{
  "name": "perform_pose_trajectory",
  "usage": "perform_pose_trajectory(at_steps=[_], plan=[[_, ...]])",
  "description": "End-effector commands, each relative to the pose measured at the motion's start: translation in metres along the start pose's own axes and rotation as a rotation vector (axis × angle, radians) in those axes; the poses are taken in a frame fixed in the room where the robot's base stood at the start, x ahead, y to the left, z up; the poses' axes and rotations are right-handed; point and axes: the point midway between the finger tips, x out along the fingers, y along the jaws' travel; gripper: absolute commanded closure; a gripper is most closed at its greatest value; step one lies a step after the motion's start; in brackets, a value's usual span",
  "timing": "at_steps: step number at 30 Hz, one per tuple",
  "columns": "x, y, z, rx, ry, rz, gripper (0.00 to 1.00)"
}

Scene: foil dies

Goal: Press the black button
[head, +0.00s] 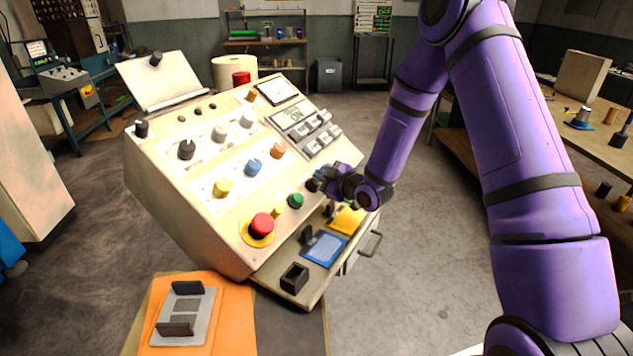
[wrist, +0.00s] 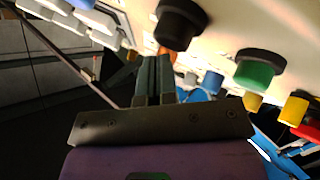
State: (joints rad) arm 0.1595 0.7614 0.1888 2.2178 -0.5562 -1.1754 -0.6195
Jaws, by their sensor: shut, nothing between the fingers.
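The black button (wrist: 180,24) is a round cap on the sloped beige console panel, at the top middle of the wrist view. In the head view a dark round shape by my fingertips appears to be this button (head: 312,185), close to the green button (head: 295,200). My gripper (wrist: 153,62) is shut and empty, with its fingers together just left of and below the black button in the wrist view. In the head view my gripper (head: 325,182) is at the panel's lower right edge. I cannot tell whether the fingertips touch the button.
The console (head: 190,215) carries several coloured knobs, a red mushroom button (head: 262,225) and white rocker switches (head: 312,133). The green button (wrist: 260,70) sits right of the black one in the wrist view. A lower shelf holds a blue tray (head: 325,249) and a yellow one (head: 347,219).

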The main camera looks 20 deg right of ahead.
Motion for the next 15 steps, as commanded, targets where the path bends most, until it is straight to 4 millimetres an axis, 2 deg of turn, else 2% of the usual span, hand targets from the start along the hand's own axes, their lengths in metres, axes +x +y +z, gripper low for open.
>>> perform_pose_trajectory(at_steps=[15], plan=[[0.0040, -0.0028, 0.0027, 0.000, 0.000, 0.000, 1.00]])
